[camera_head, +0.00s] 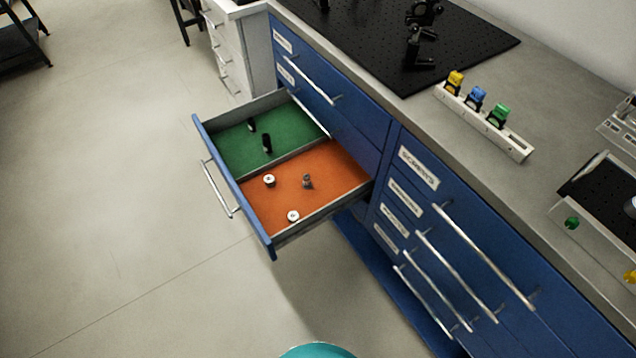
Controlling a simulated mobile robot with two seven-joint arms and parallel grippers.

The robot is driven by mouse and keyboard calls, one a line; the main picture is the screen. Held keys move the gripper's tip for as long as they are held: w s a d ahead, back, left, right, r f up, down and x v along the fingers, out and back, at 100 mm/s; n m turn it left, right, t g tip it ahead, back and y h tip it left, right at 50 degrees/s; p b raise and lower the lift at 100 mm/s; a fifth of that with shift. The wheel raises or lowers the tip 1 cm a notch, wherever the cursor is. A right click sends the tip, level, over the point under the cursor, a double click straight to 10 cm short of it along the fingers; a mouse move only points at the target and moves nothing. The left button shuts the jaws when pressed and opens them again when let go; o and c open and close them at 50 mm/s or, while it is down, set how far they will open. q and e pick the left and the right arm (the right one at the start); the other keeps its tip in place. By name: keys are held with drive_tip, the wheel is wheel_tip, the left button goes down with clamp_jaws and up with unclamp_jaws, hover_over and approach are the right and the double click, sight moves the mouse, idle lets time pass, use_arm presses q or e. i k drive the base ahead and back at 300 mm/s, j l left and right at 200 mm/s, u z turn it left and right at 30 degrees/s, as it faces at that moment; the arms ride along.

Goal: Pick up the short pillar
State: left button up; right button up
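An open blue drawer (262,240) has a green compartment (232,152) and an orange compartment (335,172). Two black pillars stand upright on the green floor. The farther pillar (252,125) looks a little shorter than the nearer pillar (267,143), though the difference is small. Neither of my grippers is in view.
The drawer sticks out from a blue cabinet (372,165). On the worktop (540,75) are a black breadboard (455,45) and a white rack (512,146) with yellow, blue and green items. The floor (110,190) left of the drawer is clear.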

sight(306, 184)
drive_tip(key=z, duration=0.4)
drive_tip(key=j+z, duration=0.1)
drive_tip(key=z, duration=0.65)
drive_tip(key=k+j+z, duration=0.1)
drive_tip(key=z, duration=0.3)
drive_tip(key=k+j+z, duration=0.15)
drive_tip(key=k+j, duration=0.45)
drive_tip(key=j, duration=0.1)
